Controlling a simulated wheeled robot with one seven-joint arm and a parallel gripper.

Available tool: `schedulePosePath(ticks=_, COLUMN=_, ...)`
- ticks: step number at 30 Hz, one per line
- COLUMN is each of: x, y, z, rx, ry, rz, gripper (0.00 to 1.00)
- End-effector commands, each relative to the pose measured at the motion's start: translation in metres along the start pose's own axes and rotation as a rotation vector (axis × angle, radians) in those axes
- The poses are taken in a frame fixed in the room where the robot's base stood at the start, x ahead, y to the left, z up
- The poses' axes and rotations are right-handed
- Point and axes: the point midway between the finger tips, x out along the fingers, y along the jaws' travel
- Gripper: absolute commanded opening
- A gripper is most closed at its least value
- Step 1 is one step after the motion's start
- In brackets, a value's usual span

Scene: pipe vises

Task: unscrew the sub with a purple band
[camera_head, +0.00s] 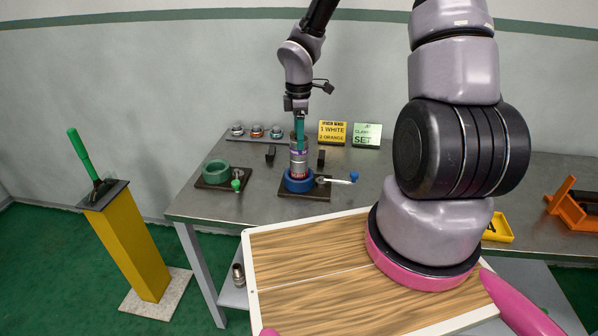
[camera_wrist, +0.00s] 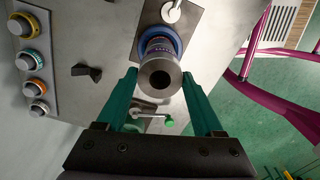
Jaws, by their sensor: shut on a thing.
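The sub with a purple band (camera_head: 298,158) is a grey metal cylinder standing upright in the blue vise (camera_head: 299,185) on the metal table. A reddish band shows lower on the stack, just above the vise. In the wrist view I look down on the sub's open bore (camera_wrist: 160,79), with the blue vise ring (camera_wrist: 163,35) behind it. My gripper (camera_head: 299,148) is above the vise, its teal fingers on either side of the sub and shut on it. In the wrist view, the fingers (camera_wrist: 159,76) flank the sub; the exact contact is hard to see.
A green vise (camera_head: 215,172) stands left on the table. Several banded pieces (camera_head: 257,131) stand in a rack behind, beside two signs (camera_head: 333,133). Small black blocks (camera_head: 270,153) flank the sub. A yellow post (camera_head: 130,245) stands left.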

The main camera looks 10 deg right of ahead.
Motion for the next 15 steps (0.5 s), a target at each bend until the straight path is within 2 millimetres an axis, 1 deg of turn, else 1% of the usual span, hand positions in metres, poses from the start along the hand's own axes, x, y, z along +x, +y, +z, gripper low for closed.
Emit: schedulePosePath(ticks=15, x=-0.0005, y=0.0003, z=0.0003, rx=-0.876, ry=0.002, rz=0.001, gripper=0.11)
